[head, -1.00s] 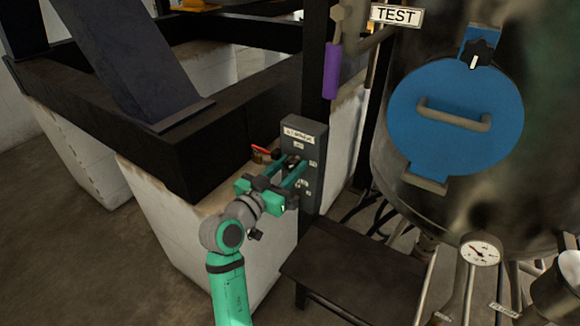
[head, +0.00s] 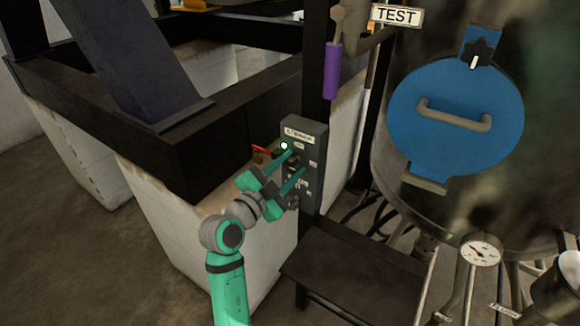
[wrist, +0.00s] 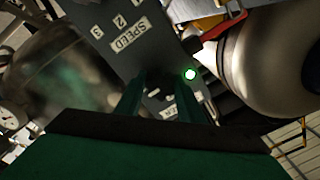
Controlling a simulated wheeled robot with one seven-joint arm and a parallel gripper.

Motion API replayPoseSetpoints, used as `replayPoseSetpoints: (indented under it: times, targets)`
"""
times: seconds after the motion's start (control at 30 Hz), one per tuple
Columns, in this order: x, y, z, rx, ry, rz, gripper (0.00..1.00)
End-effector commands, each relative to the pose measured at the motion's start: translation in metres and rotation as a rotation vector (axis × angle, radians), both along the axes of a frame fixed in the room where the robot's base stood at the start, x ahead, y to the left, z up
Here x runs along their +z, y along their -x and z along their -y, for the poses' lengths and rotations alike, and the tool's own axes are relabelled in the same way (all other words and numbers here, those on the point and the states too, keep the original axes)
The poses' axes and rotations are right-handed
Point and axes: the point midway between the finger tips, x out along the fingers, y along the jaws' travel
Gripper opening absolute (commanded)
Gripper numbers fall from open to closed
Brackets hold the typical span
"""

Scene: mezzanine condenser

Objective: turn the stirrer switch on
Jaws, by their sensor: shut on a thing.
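The stirrer control box (head: 317,150) is a grey upright panel on the dark post, with a white label near its top. My gripper (head: 296,163) reaches it from the lower left. Its green fingers are shut on the dark stirrer switch (head: 294,159) on the box's upper front, which they mostly hide. A small round lamp (head: 284,146) beside the fingers glows white-green. The lamp also shows lit in the wrist view (wrist: 190,73). There the panel also carries a SPEED label (wrist: 129,35) with numbers, and the switch between the fingers is hard to make out.
A red-handled part (head: 261,149) sits just left of the box. A black beam frame (head: 200,155) on a pale block is at the left. A dark low platform (head: 350,275) lies below. A steel vessel with a blue round hatch (head: 455,95) stands at the right.

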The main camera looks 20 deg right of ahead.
Motion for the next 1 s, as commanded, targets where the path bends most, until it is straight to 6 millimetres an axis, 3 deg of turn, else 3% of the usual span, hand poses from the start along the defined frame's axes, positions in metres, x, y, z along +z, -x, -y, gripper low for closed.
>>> replayPoseSetpoints:
  times: [0.67, 0.7, 0.73, 1.0]
  targets:
    - [-0.0010, 0.0004, 0.0000, -0.001, -0.036, 0.043, 0.12]
    - [-0.0010, 0.0004, 0.0000, -0.001, -0.036, 0.043, 0.44]
    - [-0.0008, 0.0004, 0.0000, -0.001, -0.036, 0.043, 0.51]
    - [-0.0004, 0.0002, -0.0001, -0.001, -0.035, 0.044, 0.53]
